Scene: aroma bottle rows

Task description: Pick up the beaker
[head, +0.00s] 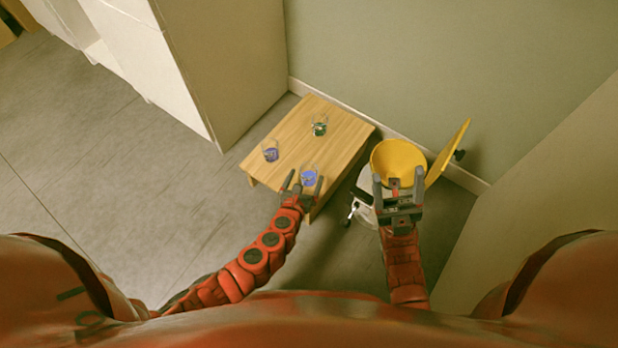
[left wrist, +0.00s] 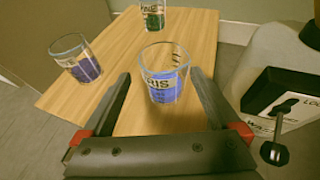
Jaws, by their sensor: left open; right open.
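Three glass beakers stand on a low wooden table (head: 296,142). The nearest beaker (head: 309,178), with blue contents, is at the table's near end; it also shows in the left wrist view (left wrist: 165,75). A beaker with purple-blue contents (head: 271,153) stands to its left, also in the left wrist view (left wrist: 77,60). A beaker with green contents (head: 319,127) stands farther back, its top cut off in the left wrist view (left wrist: 153,14). My left gripper (head: 303,182) is open, its fingers to either side of the nearest beaker's near side. My right gripper (head: 397,187) is open and empty.
A tall white cabinet (head: 225,60) stands behind left. The wall is behind the table. Grey floor (head: 90,180) at left is clear.

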